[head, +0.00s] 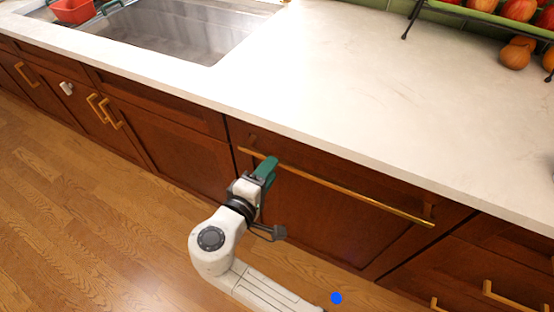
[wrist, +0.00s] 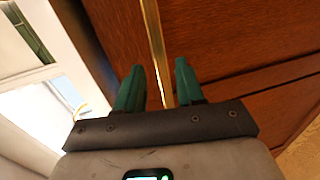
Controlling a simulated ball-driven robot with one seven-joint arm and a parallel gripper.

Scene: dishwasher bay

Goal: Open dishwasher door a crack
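The dishwasher door (head: 320,215) is a dark wood panel under the counter, and it looks closed. A long brass bar handle (head: 345,190) runs across its top. My gripper (head: 268,167) is at the left part of this handle, with its green fingers pointing toward the door. In the wrist view, my gripper (wrist: 160,80) has its two green fingers apart, and the brass handle (wrist: 153,45) runs between them. A gap shows between the handle and the right finger; contact with the left finger is unclear.
The pale countertop (head: 330,75) overhangs just above the door. Cabinets with brass handles flank the door. The wood floor (head: 90,210) is clear at left.

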